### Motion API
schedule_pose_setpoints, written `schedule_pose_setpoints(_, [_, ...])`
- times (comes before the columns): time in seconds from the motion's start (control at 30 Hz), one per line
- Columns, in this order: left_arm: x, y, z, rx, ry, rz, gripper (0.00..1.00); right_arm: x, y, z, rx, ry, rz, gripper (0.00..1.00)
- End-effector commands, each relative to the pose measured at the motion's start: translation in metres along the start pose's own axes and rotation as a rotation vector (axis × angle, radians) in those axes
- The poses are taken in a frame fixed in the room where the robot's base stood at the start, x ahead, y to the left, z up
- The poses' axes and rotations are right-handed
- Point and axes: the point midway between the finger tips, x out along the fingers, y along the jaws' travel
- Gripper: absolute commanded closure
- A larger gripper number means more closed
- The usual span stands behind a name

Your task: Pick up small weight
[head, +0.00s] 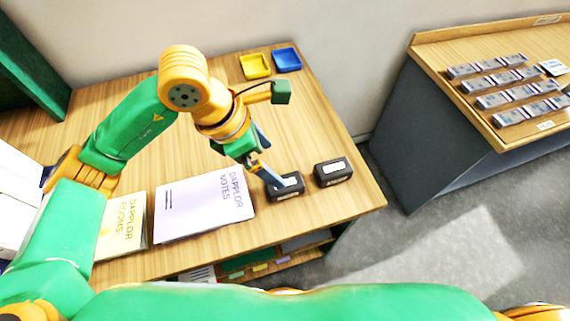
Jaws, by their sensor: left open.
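Two small black weights with pale labels on top sit on the wooden table (345,205). The left weight (287,193) is under my left gripper (271,181); the right weight (333,172) stands a short gap to its right. My left gripper is open, pointing down, with its fingertips at the left weight's left and top side. Whether the fingers touch it or straddle it I cannot tell. The gripper hides part of that weight. Which of the two is the small weight I cannot tell. My right gripper is not in view.
A lilac booklet (205,205) and a yellow booklet (122,228) lie left of the weights. A yellow tray (255,67) and a blue tray (287,60) are at the back. A second table (481,120) at right holds rows of grey packs.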

Motion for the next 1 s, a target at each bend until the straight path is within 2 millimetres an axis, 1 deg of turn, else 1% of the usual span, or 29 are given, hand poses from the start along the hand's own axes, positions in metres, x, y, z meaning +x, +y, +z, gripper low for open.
schedule_pose_setpoints(0.03, [0.016, 0.0, -0.006, 0.0, 0.0, -0.001, 0.03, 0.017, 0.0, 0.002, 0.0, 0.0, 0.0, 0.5])
schedule_pose_setpoints(0.1, [0.027, 0.0, -0.011, 0.0, -0.001, -0.001, 0.03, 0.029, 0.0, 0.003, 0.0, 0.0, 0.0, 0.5])
schedule_pose_setpoints(0.3, [0.058, -0.001, -0.024, 0.001, -0.001, -0.002, 0.03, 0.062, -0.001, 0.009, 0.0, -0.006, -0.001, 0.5])
schedule_pose_setpoints(0.43, [0.071, -0.001, -0.029, 0.001, -0.002, -0.002, 0.03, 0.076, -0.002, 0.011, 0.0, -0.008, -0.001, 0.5])
schedule_pose_setpoints(0.57, [0.077, -0.001, -0.027, -0.002, 0.0, -0.005, 0.03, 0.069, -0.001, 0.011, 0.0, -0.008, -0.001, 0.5])
schedule_pose_setpoints(0.67, [0.09, 0.0, -0.024, -0.002, 0.0, -0.009, 0.03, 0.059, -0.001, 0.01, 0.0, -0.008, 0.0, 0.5])
schedule_pose_setpoints(0.8, [0.116, 0.007, -0.019, -0.003, 0.001, -0.008, 0.03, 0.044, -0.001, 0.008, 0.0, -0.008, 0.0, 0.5])
schedule_pose_setpoints(0.9, [0.133, 0.007, -0.02, -0.002, 0.0, -0.005, 0.03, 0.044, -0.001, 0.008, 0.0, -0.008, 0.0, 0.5])
schedule_pose_setpoints(1.0, [0.139, 0.008, -0.021, 0.001, -0.002, -0.002, 0.03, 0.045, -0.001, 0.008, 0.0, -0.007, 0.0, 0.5])
